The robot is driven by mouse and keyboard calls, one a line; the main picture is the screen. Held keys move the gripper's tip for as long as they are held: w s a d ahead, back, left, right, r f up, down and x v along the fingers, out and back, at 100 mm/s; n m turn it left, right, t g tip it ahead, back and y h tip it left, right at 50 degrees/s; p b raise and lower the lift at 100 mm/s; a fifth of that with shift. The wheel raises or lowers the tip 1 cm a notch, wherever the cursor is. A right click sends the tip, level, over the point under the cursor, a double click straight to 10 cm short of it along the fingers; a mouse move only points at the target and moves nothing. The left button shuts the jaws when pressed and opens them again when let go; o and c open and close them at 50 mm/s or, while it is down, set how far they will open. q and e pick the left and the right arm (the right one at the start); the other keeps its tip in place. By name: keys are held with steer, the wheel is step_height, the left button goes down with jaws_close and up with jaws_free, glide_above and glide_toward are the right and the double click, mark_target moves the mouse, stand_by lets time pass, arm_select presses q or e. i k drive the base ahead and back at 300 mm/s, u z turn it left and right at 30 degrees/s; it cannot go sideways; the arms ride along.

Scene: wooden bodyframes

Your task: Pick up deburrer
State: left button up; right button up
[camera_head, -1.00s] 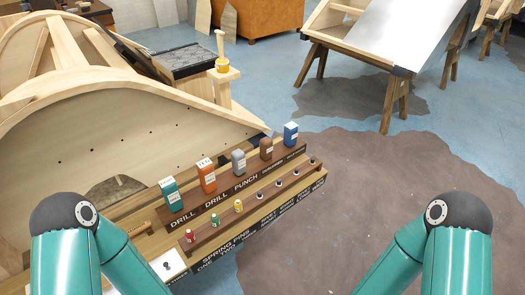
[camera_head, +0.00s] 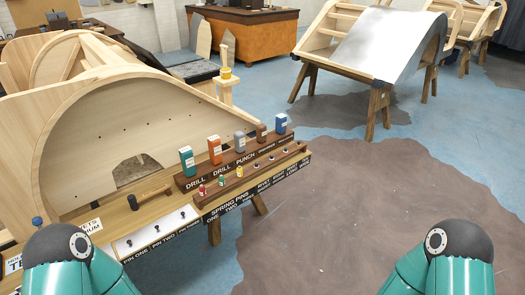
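No tool in view can be read for sure as the deburrer. On the wooden bench stands a dark rack (camera_head: 230,164) labelled DRILL, DRILL, PUNCH, with further labels too small to read. It bears a teal block (camera_head: 187,162), an orange block (camera_head: 215,150), a grey block (camera_head: 239,143), a brown block (camera_head: 261,134) and a blue block (camera_head: 281,123), all upright. My teal arms show at the lower left and lower right corners, in front of the bench and apart from the rack. Both grippers are out of view.
A lower row holds small spring pins (camera_head: 220,182). A black-ended wooden tool (camera_head: 150,196) lies to its left, beside a white pin panel (camera_head: 153,232). A curved wooden frame (camera_head: 65,130) stands behind. Open floor (camera_head: 350,210) lies right; a metal-covered trestle (camera_head: 385,45) stands beyond.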

mark_target(261, 129)
steer(key=z, duration=0.55)
steer(key=i, duration=1.5)
steer(key=u, duration=0.2)
